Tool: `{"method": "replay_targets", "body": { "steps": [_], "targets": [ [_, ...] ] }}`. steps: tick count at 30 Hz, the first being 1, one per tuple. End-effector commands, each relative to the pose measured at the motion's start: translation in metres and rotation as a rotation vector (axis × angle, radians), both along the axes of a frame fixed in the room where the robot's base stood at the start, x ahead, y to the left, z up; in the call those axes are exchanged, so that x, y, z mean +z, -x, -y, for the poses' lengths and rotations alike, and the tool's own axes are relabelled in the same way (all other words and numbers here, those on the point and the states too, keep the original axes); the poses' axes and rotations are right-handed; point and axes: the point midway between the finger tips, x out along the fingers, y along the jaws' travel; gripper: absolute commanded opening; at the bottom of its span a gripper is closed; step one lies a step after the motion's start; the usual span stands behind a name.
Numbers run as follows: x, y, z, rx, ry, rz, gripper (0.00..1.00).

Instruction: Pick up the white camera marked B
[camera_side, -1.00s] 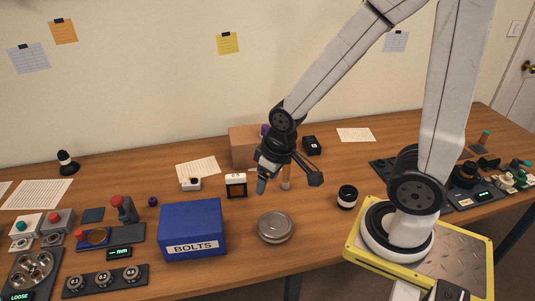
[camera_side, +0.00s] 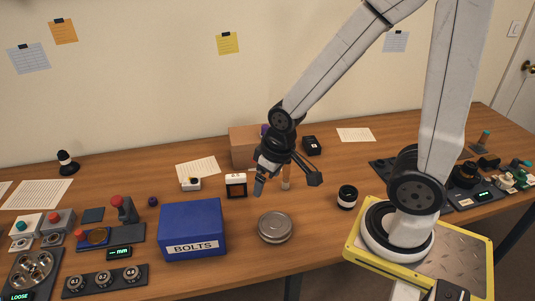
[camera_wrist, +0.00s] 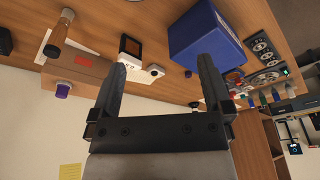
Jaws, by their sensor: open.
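A small white camera-like body (camera_side: 190,184) with a dark top part lies on the table by a sheet of paper, left of my gripper. No letter B is legible on it. What looks like the same white body (camera_wrist: 154,70) shows small in the wrist view, between the fingers and beyond them. My gripper (camera_side: 288,183) is open and empty above the table, its fingers spread apart. In the wrist view my gripper (camera_wrist: 159,63) shows both dark fingers with nothing held between them.
A white-framed block (camera_side: 235,185) stands right of the white body. The blue BOLTS bin (camera_side: 192,228) stands in front. A wooden-handled tool (camera_side: 286,178), a cardboard box (camera_side: 245,145), a round metal tin (camera_side: 275,227) and a black-and-white cylinder (camera_side: 347,196) are near my gripper.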

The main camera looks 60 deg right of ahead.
Motion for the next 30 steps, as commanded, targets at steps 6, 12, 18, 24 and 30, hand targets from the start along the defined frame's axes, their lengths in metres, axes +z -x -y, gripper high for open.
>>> {"method": "replay_targets", "body": {
  "steps": [6, 12, 18, 24, 30],
  "targets": [
    [-0.006, -0.009, 0.001, -0.131, -0.061, -0.044, 1.0],
    [-0.018, -0.029, 0.0, -0.395, -0.195, -0.131, 1.0],
    [-0.032, -0.058, -0.002, -0.704, -0.373, -0.23, 1.0],
    [-0.046, -0.093, -0.003, -1.001, -0.57, -0.321, 1.0],
    [-0.059, -0.134, 0.004, -1.279, -0.791, -0.402, 1.0]
  ]
}}
